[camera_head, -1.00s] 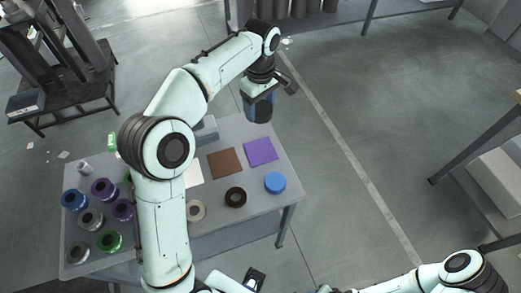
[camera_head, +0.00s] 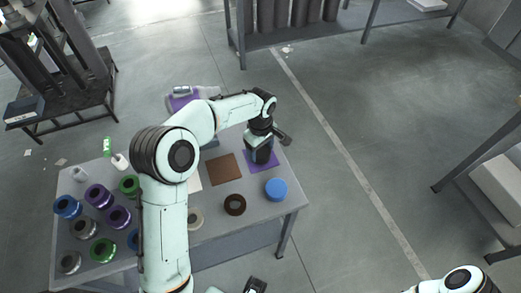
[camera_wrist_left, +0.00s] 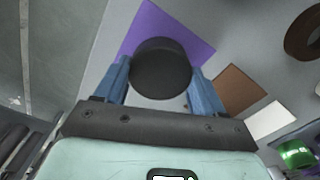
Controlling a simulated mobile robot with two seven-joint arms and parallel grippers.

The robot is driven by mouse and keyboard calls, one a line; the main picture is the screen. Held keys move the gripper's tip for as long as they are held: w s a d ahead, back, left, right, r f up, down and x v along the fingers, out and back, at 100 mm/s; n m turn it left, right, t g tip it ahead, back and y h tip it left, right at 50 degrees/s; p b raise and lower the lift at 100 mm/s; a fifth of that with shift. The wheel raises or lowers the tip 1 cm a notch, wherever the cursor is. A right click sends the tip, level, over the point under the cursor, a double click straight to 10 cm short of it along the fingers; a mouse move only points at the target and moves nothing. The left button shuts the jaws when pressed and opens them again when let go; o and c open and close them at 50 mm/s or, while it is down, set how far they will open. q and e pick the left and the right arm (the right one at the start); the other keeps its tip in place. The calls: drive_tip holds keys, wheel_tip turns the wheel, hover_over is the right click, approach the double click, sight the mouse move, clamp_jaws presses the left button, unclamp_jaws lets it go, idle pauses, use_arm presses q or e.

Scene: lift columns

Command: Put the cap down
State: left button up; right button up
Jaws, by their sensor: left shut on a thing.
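My left gripper (camera_head: 262,158) is over the purple square (camera_head: 250,154) at the table's far right corner. Its blue fingers are shut on a dark round cap (camera_wrist_left: 161,68), seen between them in the left wrist view. The purple square (camera_wrist_left: 165,28) shows behind the cap there. I cannot tell whether the cap touches the square. A blue cap (camera_head: 276,188), a dark brown cap (camera_head: 235,204) and a beige cap (camera_head: 195,218) lie along the table's near side.
A brown square (camera_head: 223,169) lies left of the purple one, and part of a white square (camera_head: 195,182) shows beside my arm. Several round jars (camera_head: 98,194) stand at the table's left. My left arm hides the table's middle.

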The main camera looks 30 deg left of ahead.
sight(261, 151)
use_arm(q)
drive_tip(key=shift+f, duration=0.2)
drive_tip(key=shift+f, duration=0.15)
drive_tip(key=o, duration=1.2)
drive_tip(key=shift+c, duration=0.2)
drive_tip(key=shift+r, duration=0.3)
wheel_tip(261, 151, up, 12)
drive_tip(key=p, duration=0.1)
drive_tip(key=shift+f, duration=0.15)
